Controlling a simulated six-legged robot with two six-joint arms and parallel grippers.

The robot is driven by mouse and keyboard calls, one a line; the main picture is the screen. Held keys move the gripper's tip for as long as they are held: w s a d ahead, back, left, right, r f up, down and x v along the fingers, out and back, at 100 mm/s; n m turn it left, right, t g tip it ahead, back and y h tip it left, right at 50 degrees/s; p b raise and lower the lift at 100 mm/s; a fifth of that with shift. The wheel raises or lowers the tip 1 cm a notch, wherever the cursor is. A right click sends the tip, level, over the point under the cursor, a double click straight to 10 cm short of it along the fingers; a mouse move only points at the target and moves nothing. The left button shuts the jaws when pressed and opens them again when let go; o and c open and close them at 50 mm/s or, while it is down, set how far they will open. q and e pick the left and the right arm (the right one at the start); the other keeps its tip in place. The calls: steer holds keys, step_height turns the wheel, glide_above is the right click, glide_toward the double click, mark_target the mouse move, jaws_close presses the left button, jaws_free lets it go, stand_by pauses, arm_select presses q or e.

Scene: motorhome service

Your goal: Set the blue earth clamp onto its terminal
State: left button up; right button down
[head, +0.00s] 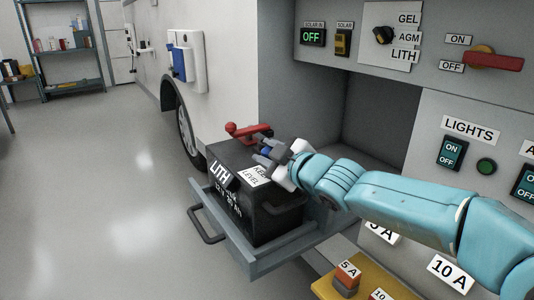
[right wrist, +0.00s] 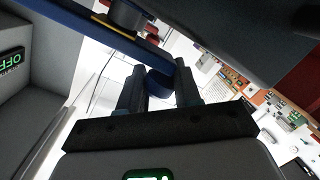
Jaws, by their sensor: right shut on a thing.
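The blue earth clamp (head: 266,152) shows as a small blue piece at the fingers of my right gripper (head: 270,150), above the top of the black LITH battery (head: 232,182). In the right wrist view, my right gripper (right wrist: 160,88) is shut on a rounded blue part of the clamp (right wrist: 157,82). A long blue bar (right wrist: 95,32) runs up and left from there, near a dark cylinder (right wrist: 124,15). A red clamp (head: 246,131) sits at the battery's far edge. The earth terminal is not clearly seen, so I cannot tell whether the clamp touches it. My left gripper is not in view.
The battery stands in a grey pull-out tray (head: 274,255) with a dark handle (head: 205,225). An open locker (head: 345,120) lies behind. A switch panel (head: 490,125) stands at right, above a yellow fuse tray (head: 330,287). The floor at left is clear.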

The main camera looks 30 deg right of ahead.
steer(key=c, duration=0.8)
jaws_free()
steer(key=shift+f, duration=0.2)
steer(key=shift+r, duration=0.1)
steer(key=shift+s+r, duration=0.1)
steer(key=shift+s, duration=0.15)
steer(key=s+p, duration=0.2)
steer(key=s, duration=0.3)
steer(key=s+d+r+p, duration=0.1)
steer(key=s+p, duration=0.1)
steer(key=s, duration=0.3)
steer(key=s+r+p, duration=0.1)
steer(key=s+p, duration=0.2)
steer(key=s, duration=0.2)
steer(key=shift+s+d, duration=0.3)
